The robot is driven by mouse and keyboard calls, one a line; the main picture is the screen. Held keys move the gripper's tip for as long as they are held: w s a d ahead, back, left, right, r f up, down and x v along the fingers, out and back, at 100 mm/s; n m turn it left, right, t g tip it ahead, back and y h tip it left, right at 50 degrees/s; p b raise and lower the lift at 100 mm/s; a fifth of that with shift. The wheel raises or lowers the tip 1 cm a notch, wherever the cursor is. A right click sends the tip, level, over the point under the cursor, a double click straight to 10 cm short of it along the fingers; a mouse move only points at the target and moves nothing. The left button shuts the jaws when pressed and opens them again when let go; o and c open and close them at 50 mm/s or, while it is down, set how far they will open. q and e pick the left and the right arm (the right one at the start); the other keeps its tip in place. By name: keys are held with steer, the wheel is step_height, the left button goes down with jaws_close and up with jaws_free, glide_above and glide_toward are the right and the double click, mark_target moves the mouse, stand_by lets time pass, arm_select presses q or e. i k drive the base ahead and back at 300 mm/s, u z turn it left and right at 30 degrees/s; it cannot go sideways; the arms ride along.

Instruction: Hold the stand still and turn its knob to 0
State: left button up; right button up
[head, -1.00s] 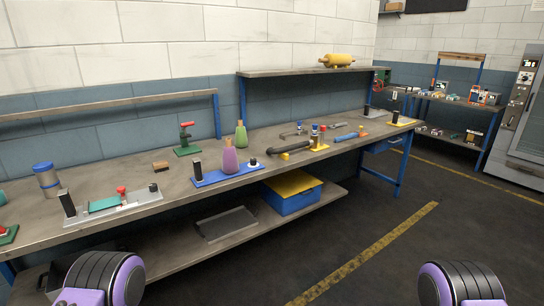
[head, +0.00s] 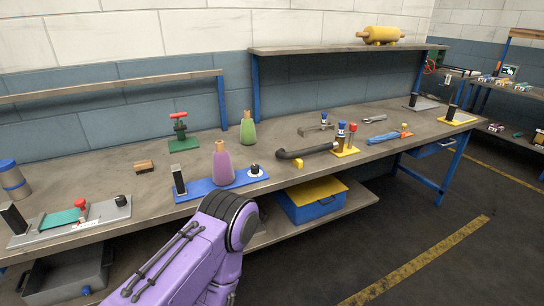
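A blue stand (head: 198,190) lies on the bench in front of me, with a black upright block (head: 179,180) at its left end. A small dark knob on a white round dial (head: 256,170) sits at its right end. The dial marks are too small to read. A purple bottle (head: 222,163) stands on or just behind the blue base. A grey stand (head: 98,228) at the left has a black block, a green plate, a red knob and a dark knob (head: 121,200). Neither gripper shows; only a purple arm link of mine is in view, just in front of the blue stand.
A green bottle (head: 248,130), a green clamp with a red handle (head: 181,135) and a wooden block (head: 144,166) stand behind. A black pipe (head: 307,151) and a yellow stand (head: 346,151) are to the right.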

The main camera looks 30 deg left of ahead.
mark_target(254, 168)
steer(key=u, duration=0.3)
steer(key=i, duration=0.9)
steer(key=u, duration=0.65)
